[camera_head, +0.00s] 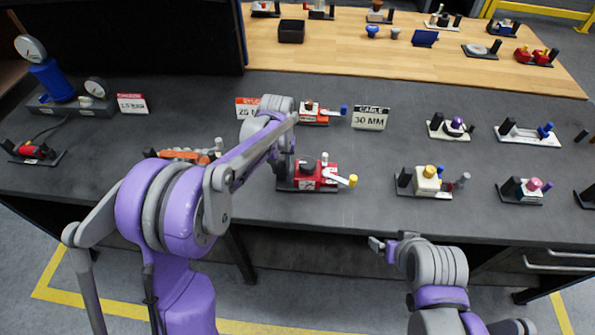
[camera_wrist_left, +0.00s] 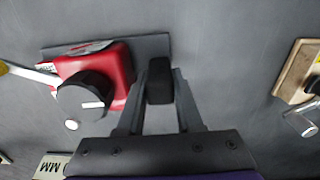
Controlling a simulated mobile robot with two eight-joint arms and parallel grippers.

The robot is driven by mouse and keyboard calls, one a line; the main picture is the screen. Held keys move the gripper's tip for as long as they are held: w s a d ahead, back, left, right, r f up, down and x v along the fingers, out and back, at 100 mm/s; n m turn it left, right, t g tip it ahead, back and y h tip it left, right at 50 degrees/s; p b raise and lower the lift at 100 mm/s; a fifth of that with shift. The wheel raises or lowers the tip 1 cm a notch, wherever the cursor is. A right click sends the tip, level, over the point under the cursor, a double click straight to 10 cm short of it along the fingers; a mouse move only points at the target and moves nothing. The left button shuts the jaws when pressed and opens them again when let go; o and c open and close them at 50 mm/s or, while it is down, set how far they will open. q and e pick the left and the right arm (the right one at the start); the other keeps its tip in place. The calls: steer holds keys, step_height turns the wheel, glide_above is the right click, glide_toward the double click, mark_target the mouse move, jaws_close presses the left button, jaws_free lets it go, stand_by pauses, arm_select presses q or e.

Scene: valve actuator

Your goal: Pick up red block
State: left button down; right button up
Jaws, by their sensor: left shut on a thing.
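The red block (camera_head: 318,177) is a red valve body on a dark base plate near the table's front edge, with a white lever ending in a yellow tip. In the left wrist view the red block (camera_wrist_left: 112,72) carries a black knob (camera_wrist_left: 83,97). My left gripper (camera_wrist_left: 159,82) is shut on a black upright post (camera_wrist_left: 160,78) beside the red body, at the end of the same base plate. In the head view my left gripper (camera_head: 285,172) partly hides that post. My right gripper (camera_head: 384,246) is in front of the table edge; its jaw opening is unclear.
Several valve units stand around on the dark table (camera_head: 360,215): an orange one (camera_head: 185,155) to the left, a cream one (camera_head: 428,182) to the right. The "30 MM" sign (camera_head: 370,117) stands behind. Grey table surface is clear between the red and cream units.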

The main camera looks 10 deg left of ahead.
mark_target(281, 162)
arm_select(q)
step_height(281, 162, up, 9)
steer(key=shift+f, duration=0.15)
step_height(281, 162, down, 6)
steer(key=shift+r, duration=0.15)
steer(key=shift+f, duration=1.1)
steer(key=shift+f, duration=0.5)
stand_by(0.6)
